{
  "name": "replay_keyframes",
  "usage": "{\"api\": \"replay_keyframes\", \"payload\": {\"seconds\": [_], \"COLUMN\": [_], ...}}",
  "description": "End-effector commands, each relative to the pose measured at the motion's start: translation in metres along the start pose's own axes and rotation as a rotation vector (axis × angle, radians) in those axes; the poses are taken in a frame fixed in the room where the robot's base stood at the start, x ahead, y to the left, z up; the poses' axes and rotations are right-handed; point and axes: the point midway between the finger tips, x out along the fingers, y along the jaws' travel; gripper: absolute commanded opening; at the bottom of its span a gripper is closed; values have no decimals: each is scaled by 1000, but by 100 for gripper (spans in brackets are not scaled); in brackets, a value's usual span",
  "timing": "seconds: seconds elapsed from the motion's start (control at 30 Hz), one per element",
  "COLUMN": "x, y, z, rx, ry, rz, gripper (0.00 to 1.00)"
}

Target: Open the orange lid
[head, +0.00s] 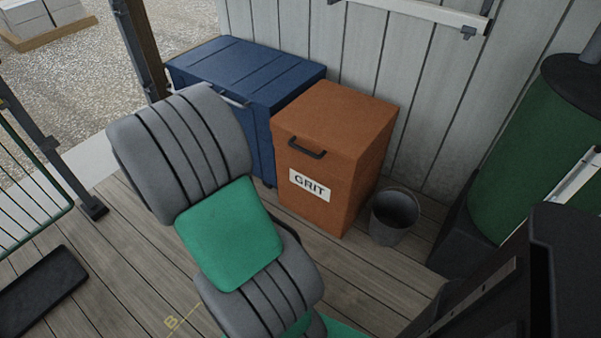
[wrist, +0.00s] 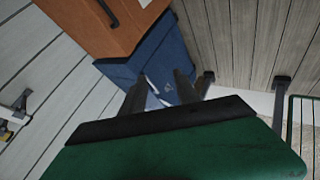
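The orange lid (head: 340,112) sits down flat on the orange grit bin (head: 312,208), which has a white "GRIT" label. A black bar handle (head: 307,148) is on the lid's front. In the wrist view, part of the orange bin shows at the upper left, with a black handle (wrist: 107,12). My gripper (wrist: 161,76) is open, with two dark fingers apart and nothing between them. The fingers point towards the blue chest and are clear of the handle. In the head view my arm hides the gripper.
A blue chest (head: 245,70) stands against the bin's left side. A grey bucket (head: 393,216) stands on the deck at the bin's right. A green barrel (head: 530,150) is further right. A wall rail (head: 425,14) runs behind. A dark mat (head: 40,290) lies at the left.

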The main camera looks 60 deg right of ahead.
Motion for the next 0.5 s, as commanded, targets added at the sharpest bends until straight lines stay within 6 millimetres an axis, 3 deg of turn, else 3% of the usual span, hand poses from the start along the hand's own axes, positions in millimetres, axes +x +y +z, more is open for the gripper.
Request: {"api": "replay_keyframes", "payload": {"seconds": [0.03, 0.1, 0.2, 0.33, 0.5], "x": [86, 158, 230, 272, 285], "y": [1, 32, 67, 93, 110], "z": [37, 71, 122, 166, 178], "rx": [-27, -92, -208, -330, -376], "ry": [-38, -79, -150, -221, -248], "rz": [116, 288, 486, 636, 686], "gripper": [37, 37, 37, 37, 37]}}
